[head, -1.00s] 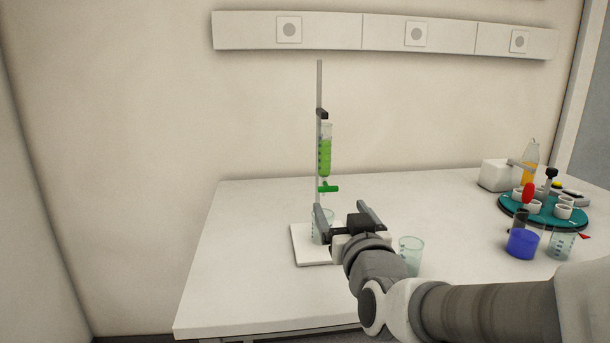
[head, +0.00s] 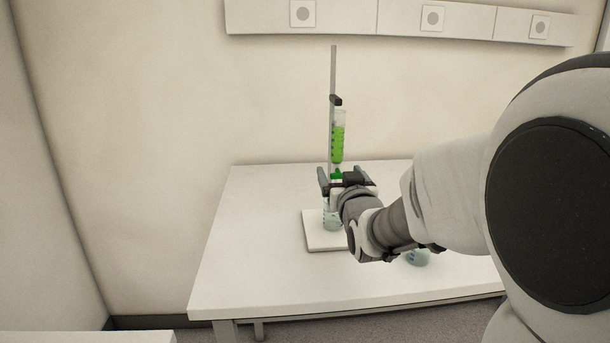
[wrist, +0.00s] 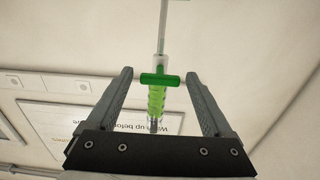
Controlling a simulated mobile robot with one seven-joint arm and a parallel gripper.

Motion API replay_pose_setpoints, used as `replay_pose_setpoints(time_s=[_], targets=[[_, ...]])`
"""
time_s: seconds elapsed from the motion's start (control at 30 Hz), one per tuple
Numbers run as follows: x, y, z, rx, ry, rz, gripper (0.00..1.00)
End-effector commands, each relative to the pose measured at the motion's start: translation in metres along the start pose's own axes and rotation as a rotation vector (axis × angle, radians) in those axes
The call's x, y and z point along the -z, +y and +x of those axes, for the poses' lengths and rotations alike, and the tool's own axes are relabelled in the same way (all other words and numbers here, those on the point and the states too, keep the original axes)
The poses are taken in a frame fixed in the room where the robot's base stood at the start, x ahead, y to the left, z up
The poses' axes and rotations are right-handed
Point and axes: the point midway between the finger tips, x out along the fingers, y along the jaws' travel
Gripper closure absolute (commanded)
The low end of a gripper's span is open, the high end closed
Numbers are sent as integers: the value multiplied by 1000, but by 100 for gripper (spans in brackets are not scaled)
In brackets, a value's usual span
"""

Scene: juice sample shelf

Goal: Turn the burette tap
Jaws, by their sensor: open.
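The burette (head: 339,143) holds green liquid and is clamped upright on a thin grey stand. Its green tap (head: 337,175) is at the lower end, partly hidden by my gripper in the head view. In the wrist view the tap (wrist: 160,79) lies crosswise between my fingers, near their tips, with a visible gap on each side. My gripper (head: 344,172) is open, with its fingers at the height of the tap. I cannot tell whether the tap is fully between the fingers in depth. A beaker (head: 331,219) stands below the burette on the white stand base (head: 318,243).
Another beaker (head: 418,257) stands to the right, partly hidden by my arm. The left of the white table (head: 250,260) is clear. A sign (wrist: 95,117) shows behind the gripper in the wrist view. My arm hides the table's right side.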

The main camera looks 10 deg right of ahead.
Motion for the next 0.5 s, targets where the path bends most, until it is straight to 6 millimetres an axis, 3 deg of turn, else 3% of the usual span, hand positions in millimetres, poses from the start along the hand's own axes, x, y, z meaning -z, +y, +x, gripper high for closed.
replay_pose_setpoints(time_s=[0.27, 0.5], targets=[[0, 0, 1, 0, 0, 1, 15], [0, 0, 1, 0, 0, 1, 58]])
